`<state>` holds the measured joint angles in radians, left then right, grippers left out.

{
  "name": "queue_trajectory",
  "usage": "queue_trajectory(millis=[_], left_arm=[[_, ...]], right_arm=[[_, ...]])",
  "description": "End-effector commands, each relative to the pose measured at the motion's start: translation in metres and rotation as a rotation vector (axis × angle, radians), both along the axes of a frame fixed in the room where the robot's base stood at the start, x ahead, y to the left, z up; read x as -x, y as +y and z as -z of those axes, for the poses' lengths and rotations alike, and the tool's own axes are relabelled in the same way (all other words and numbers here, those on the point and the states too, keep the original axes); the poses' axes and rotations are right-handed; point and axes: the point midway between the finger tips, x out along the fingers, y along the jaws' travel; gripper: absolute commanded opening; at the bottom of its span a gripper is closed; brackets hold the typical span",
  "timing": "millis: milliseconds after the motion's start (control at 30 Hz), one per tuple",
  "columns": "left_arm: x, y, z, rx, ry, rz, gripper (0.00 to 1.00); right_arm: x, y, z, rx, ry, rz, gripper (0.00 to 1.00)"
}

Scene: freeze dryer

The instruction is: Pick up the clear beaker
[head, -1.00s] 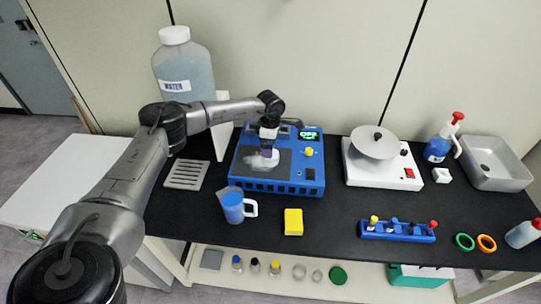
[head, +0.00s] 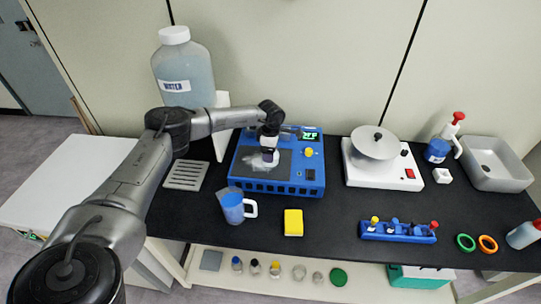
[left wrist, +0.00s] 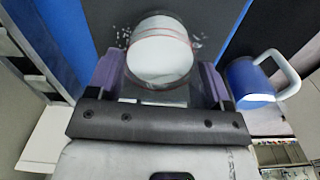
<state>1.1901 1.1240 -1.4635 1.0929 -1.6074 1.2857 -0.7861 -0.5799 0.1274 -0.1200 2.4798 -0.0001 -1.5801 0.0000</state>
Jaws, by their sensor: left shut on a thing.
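The clear beaker (left wrist: 160,52) shows in the left wrist view between my left gripper's (left wrist: 160,75) two purple-grey fingers, with whitish content inside. The gripper is shut on it. In the head view my left gripper (head: 268,148) is over the grey top plate (head: 284,165) of the blue machine (head: 287,188). The beaker (head: 268,160) shows only as a small pale shape under it there. Whether it touches the plate is hard to tell. White specks lie on the plate around it. My right gripper is not in view.
A blue jug (head: 233,208) with a white handle stands in front of the blue machine, beside a yellow block (head: 293,222). A large water bottle (head: 183,70) stands behind my left arm. A white balance-like device (head: 382,170) stands to the right.

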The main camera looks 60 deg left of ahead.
Motion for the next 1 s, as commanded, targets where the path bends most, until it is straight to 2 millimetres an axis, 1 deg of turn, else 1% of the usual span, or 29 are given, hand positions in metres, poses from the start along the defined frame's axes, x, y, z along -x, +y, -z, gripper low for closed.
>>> queue_trajectory(millis=[33, 200, 467, 667, 867, 1000], left_arm=[[0.0, 0.0, 0.0, 0.0, 0.0, 0.0, 0.57], [0.0, 0.0, -0.001, 0.0, -0.001, -0.001, 0.42], [0.0, 0.0, -0.001, 0.0, -0.001, -0.001, 0.42], [0.0, 0.0, -0.006, 0.001, -0.002, -0.001, 0.42], [-0.001, 0.0, -0.017, 0.001, -0.004, -0.001, 0.42], [-0.001, 0.0, -0.03, 0.001, -0.002, 0.0, 0.42]], right_arm=[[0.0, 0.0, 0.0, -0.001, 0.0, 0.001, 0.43], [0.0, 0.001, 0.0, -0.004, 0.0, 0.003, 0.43], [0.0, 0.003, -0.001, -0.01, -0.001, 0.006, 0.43], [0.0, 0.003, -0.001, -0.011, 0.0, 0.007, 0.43], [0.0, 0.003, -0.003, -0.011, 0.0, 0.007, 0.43], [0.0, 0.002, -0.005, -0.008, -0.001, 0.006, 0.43]])
